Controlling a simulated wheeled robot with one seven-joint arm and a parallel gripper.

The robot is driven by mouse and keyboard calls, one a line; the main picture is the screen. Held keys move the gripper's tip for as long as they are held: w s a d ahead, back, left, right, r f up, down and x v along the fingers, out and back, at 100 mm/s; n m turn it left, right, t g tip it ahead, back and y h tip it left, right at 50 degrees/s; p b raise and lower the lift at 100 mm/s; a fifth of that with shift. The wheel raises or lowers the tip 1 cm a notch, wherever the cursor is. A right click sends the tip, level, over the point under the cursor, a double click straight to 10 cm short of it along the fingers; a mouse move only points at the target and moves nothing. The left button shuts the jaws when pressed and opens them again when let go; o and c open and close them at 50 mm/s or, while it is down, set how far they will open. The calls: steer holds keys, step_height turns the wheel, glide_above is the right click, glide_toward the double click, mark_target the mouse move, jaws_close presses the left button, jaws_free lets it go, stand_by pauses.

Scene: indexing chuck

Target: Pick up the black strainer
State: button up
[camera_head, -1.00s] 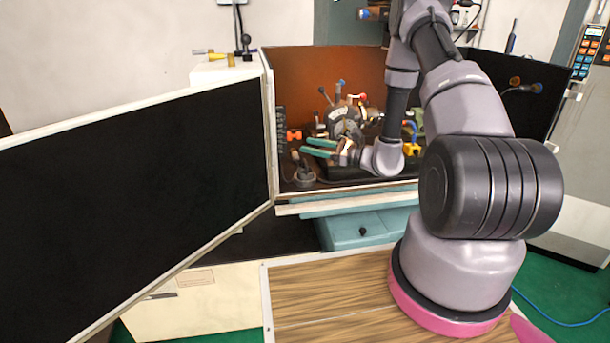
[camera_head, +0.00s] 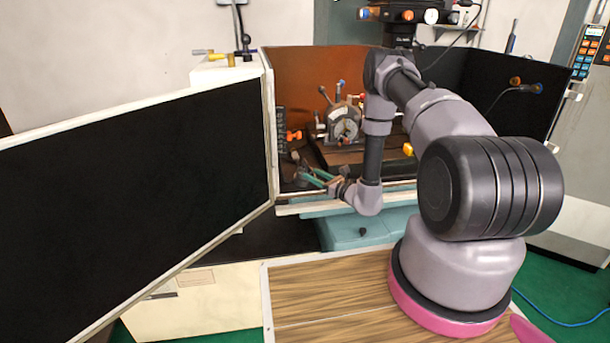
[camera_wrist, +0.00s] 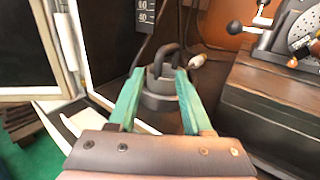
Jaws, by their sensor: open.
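The black strainer (camera_wrist: 158,86) appears in the wrist view as a dark grey, rounded body with a looped handle on top. It stands at the left inner corner of the enclosure, low beside the machine bed. My gripper (camera_wrist: 156,76) is open, with its green fingers on either side of the strainer in that view. Whether the fingers touch it I cannot tell.
The indexing chuck (camera_head: 343,121) stands on the machine bed (camera_wrist: 275,92), right of the strainer. The open black door panel (camera_head: 140,195) is at left. The enclosure's front sill (camera_head: 300,207) lies below my gripper. A pale cable end (camera_wrist: 197,61) lies behind the strainer.

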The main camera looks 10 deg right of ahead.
mark_target(306, 171)
steer(key=shift+x, duration=2)
steer(key=shift+a, duration=0.1)
jaws_close()
steer(key=shift+r, duration=0.15)
